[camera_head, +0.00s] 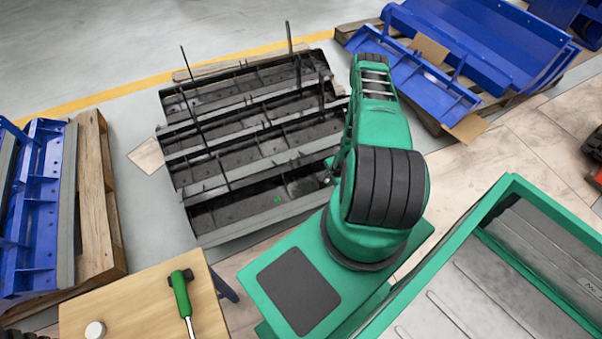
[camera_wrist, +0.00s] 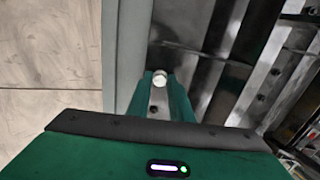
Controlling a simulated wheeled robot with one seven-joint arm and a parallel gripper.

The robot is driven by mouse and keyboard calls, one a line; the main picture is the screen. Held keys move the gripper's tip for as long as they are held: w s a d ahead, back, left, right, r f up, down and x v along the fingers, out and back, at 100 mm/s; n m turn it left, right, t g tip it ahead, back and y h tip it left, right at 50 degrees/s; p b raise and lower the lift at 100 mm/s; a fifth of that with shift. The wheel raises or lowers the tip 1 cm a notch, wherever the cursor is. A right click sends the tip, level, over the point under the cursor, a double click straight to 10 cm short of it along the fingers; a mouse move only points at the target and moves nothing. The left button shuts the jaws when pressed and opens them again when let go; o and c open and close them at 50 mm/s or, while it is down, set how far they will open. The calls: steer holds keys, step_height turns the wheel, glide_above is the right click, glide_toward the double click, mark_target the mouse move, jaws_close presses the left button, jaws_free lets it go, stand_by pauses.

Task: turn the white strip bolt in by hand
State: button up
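The white bolt (camera_wrist: 160,79) shows its round, pale head in the wrist view, at the tips of my gripper (camera_wrist: 160,82). The two green fingers stand a small gap apart, one on each side of the head. I cannot tell whether they touch it. A grey metal strip (camera_wrist: 157,100) with a dark hole shows between the fingers, below the head. How deep the bolt sits is hidden. In the head view my green arm reaches over the right side of the dark metal carriers (camera_head: 235,130) and hides the gripper and the bolt.
A green-handled tool (camera_head: 181,293) and a small white round piece (camera_head: 95,329) lie on a wooden tabletop (camera_head: 140,300). Thin upright rods stand on the carriers. Blue metal parts (camera_head: 420,85) lie at the upper right, others (camera_head: 35,200) on a pallet at left. A green-rimmed bin (camera_head: 455,240) stands right.

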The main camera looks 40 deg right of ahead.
jaws_close()
steer(key=m, duration=0.9)
steer(key=shift+m, duration=0.4)
steer(key=shift+m, duration=0.3)
steer(key=m, duration=0.4)
steer(key=shift+s, duration=0.1)
steer(key=o, duration=0.6)
jaws_free()
steer(key=shift+o, duration=0.2)
